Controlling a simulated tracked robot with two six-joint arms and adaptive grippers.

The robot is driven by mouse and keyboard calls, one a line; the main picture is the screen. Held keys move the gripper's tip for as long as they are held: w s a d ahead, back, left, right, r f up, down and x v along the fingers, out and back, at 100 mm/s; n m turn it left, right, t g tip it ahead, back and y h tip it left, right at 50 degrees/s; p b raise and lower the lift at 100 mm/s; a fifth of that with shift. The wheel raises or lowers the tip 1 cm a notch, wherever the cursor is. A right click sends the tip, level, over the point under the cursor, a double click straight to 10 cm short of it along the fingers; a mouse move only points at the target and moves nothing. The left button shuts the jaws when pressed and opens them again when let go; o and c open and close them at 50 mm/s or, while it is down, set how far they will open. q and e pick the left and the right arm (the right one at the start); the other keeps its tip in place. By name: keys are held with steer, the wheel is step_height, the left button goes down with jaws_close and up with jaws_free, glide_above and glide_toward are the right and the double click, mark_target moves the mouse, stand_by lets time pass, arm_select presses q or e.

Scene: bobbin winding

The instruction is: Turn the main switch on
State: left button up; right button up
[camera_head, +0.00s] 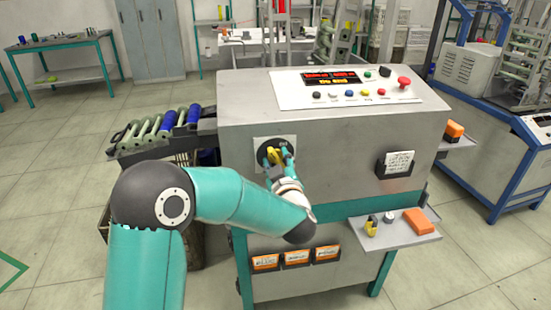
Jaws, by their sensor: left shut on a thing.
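The main switch (263,154) is a dark round dial with a yellow handle on a light square plate, on the front of the grey winding machine (330,150). My left gripper (275,157) reaches up to the switch from below and is shut on its yellow handle. The gripper and wrist cover part of the dial, so its exact turn position is hard to tell. The control panel (345,87) on top has lit red and yellow displays. My right gripper is not in view.
A rack of bobbins (165,128) juts out at the machine's left. A small shelf (395,232) at the lower right holds an orange block (418,221) and small items. A blue-framed machine (490,110) stands at the right. The floor at left is clear.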

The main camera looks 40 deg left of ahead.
arm_select(q)
steer(key=shift+m+p, duration=1)
steer(key=shift+m, duration=0.5)
steer(key=o, duration=1.8)
steer(key=shift+c, duration=0.2)
steer(key=b+v, duration=0.1)
steer(key=v, duration=0.8)
steer(key=shift+b, duration=0.4)
steer(key=shift+a, duration=0.1)
